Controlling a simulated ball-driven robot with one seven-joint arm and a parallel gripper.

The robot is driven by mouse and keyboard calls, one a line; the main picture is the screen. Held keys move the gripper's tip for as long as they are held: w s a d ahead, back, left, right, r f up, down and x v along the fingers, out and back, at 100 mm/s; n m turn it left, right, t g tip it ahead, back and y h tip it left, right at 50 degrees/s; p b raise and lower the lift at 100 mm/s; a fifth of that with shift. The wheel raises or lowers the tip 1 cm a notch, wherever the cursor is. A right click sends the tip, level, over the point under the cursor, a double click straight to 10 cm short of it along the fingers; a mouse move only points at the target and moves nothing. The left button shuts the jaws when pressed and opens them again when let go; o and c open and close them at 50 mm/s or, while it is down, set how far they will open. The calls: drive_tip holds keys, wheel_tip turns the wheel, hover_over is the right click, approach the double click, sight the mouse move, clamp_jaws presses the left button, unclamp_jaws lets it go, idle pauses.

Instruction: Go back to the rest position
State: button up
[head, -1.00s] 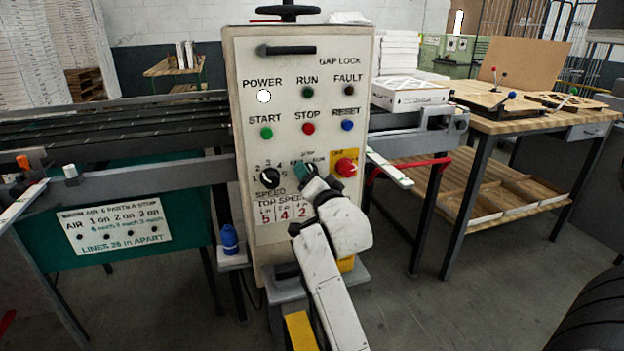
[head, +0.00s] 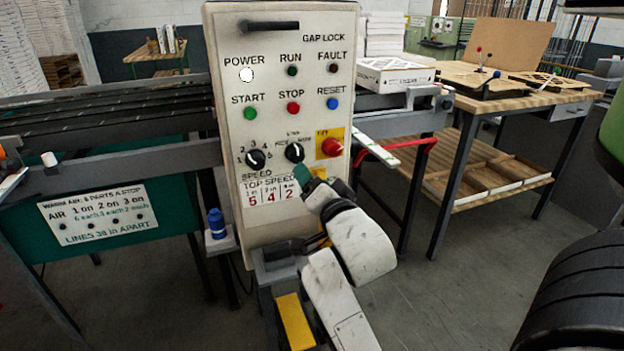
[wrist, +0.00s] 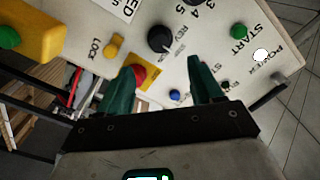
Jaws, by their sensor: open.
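My gripper (head: 302,174) is in front of the lower middle of the control panel (head: 226,70), below the black selector knob (head: 294,152). In the wrist view its two green fingers (wrist: 160,85) are spread with nothing between them. They point at the panel, which shows tilted there. The speed knob (head: 256,159) is left of the selector knob, and the red stop knob (head: 332,147) on its yellow plate is to the right. The fingers look clear of the knobs, but the exact gap to the panel cannot be told. My white arm reaches up from the bottom.
A conveyor (head: 110,130) runs left of the panel. A blue bottle (head: 217,224) stands on a small shelf beside it. A boxed filter (head: 396,75) lies right of the panel, near a wooden workbench (head: 505,100). A dark ribbed object (head: 575,300) fills the lower right. Floor between is clear.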

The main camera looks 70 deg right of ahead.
idle(0.5)
drive_tip(key=w+a+f+n+g+y+p, duration=0.2)
drive_tip(key=a+f+n+g+y+p, duration=0.15)
drive_tip(key=a+f+n+y, duration=0.8)
drive_tip(key=s+a+f+n+g+y+p, duration=0.2)
drive_tip(key=s+a+f+n+g+p, duration=0.2)
drive_tip(key=s+a+f+n+g, duration=0.3)
drive_tip(key=s+a+f, duration=0.5)
drive_tip(key=a+f, duration=0.1)
drive_tip(key=a, duration=0.2)
drive_tip(key=shift+s+a+f, duration=0.35)
drive_tip(key=shift+c, duration=0.4)
